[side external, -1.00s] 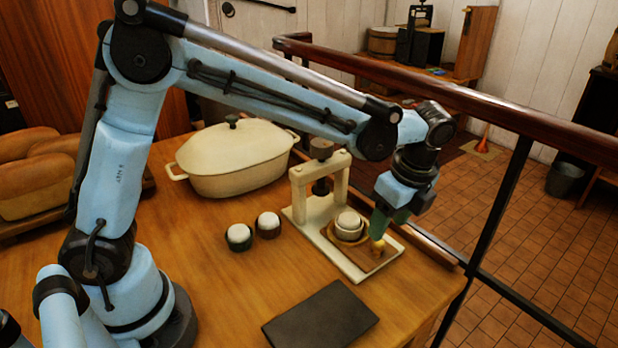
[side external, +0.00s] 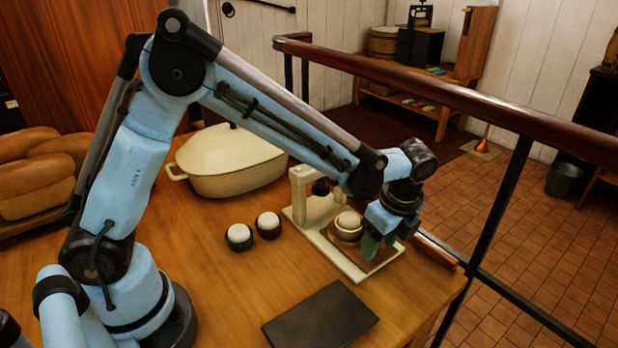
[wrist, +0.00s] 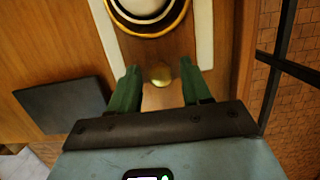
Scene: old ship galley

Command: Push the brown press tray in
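The brown press tray (side external: 351,254) lies on the cream base of the press (side external: 299,189), out in front of the press frame. A white ball in a cream cup (side external: 347,224) sits on the tray, with a gold ring around its foot. In the wrist view my gripper (wrist: 158,80) is open, one finger on each side of the knob, with gaps visible.
Two dark cups with white balls (side external: 239,237) stand left of the press. A dark flat slab (side external: 320,318) lies in front. A cream lidded pot (side external: 231,162) stands behind. A wooden rail (side external: 450,93) runs past the table's right edge.

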